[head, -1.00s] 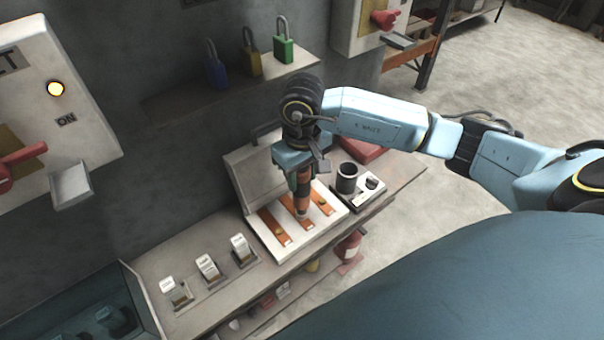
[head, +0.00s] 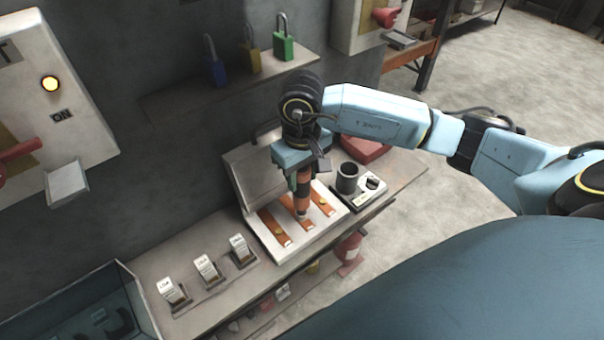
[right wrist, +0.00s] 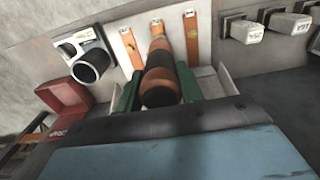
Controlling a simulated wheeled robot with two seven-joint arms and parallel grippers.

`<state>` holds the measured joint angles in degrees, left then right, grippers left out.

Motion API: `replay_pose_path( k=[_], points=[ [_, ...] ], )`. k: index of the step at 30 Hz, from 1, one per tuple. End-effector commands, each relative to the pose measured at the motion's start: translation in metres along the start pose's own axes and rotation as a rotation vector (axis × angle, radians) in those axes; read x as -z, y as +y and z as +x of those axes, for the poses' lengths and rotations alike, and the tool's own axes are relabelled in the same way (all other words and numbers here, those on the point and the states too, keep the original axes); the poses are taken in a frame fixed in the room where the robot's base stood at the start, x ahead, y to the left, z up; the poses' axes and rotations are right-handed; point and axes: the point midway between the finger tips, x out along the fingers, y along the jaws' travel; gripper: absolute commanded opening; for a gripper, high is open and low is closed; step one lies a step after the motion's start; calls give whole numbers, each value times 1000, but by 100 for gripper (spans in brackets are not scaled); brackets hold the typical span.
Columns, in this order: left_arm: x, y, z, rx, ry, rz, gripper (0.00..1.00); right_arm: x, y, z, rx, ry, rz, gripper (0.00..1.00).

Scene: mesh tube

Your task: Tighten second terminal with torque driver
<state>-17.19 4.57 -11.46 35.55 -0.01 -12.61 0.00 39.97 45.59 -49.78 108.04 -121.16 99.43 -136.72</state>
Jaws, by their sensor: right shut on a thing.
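The torque driver (head: 303,194), orange with black bands, stands nearly upright in my right gripper (head: 302,172). The right wrist view also shows the driver (right wrist: 160,78) between the green fingers of the gripper (right wrist: 158,92). A white terminal box (head: 262,228) with a raised lid holds three copper bars. The driver's tip is at the middle bar (head: 291,205) and hides its lower part; I cannot tell whether it is seated on the terminal. The left bar (head: 270,222) and right bar (head: 321,203) are uncovered. My left gripper is not in view.
A dark cup (head: 347,177) stands on a white unit right of the box. A red case (head: 366,148) lies behind it. Several white-topped breakers (head: 206,268) stand at the left of the bench (head: 225,297). Padlocks (head: 250,60) stand on the wall shelf.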

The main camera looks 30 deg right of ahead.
Motion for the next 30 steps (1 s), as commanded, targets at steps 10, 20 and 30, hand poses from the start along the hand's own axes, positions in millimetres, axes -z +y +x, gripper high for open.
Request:
replay_pose_path(
  k=[10,20,30],
  points=[
    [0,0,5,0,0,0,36,1,0,0,0,3,0,10],
    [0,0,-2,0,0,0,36,1,0,-15,0,4,-1,10],
    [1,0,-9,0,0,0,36,1,0,-34,0,4,0,10]
  ],
)
